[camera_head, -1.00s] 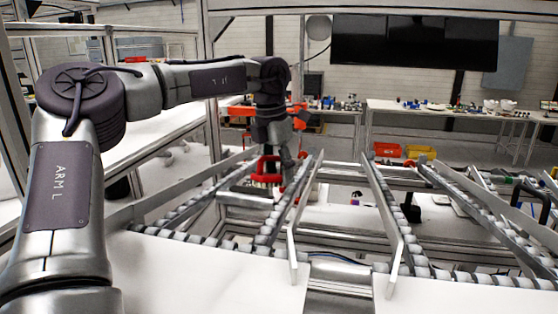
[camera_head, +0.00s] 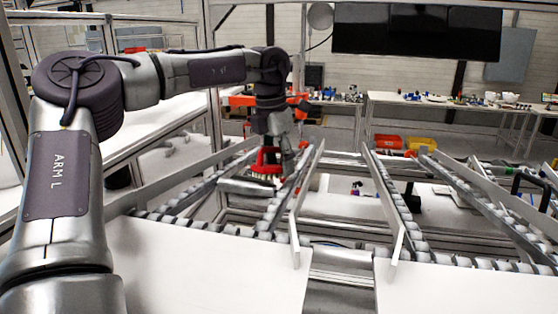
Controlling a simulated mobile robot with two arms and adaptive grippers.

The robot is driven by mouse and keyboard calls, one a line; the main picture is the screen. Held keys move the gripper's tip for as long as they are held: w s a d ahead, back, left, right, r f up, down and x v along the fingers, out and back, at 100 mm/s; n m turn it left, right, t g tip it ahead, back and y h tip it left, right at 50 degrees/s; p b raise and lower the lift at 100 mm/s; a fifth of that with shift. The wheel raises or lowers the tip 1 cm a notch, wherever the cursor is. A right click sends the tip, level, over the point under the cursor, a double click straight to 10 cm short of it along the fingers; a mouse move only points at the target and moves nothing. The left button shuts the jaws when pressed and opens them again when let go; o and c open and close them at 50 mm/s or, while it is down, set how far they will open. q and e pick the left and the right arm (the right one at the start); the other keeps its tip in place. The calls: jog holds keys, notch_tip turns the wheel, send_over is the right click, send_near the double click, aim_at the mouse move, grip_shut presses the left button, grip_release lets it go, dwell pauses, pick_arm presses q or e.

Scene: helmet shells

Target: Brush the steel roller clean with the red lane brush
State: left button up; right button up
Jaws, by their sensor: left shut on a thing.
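My left gripper (camera_head: 275,142) points down over the left roller lane and is shut on the red lane brush (camera_head: 267,158). The brush has a red body, with pale bristles showing under it. The steel roller (camera_head: 247,188) is a bright grey cylinder lying across the left lane, just below the brush. The bristles are at or close above the roller's far right part; I cannot tell if they touch. The gripper's fingertips are partly hidden by the brush and the lane rail. My right gripper is not in view.
Metal side rails (camera_head: 305,185) edge the left lane close to the brush. Another roller lane (camera_head: 405,215) runs to the right. White panels (camera_head: 200,265) lie in front. A red bin (camera_head: 387,142) and a yellow bin (camera_head: 419,144) stand beyond the lanes.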

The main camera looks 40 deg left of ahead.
pick_arm(q)
jog(key=shift+s+d+f+b, duration=0.1)
jog(key=shift+s+f+b, duration=0.1)
jog(key=shift+f+b, duration=0.3)
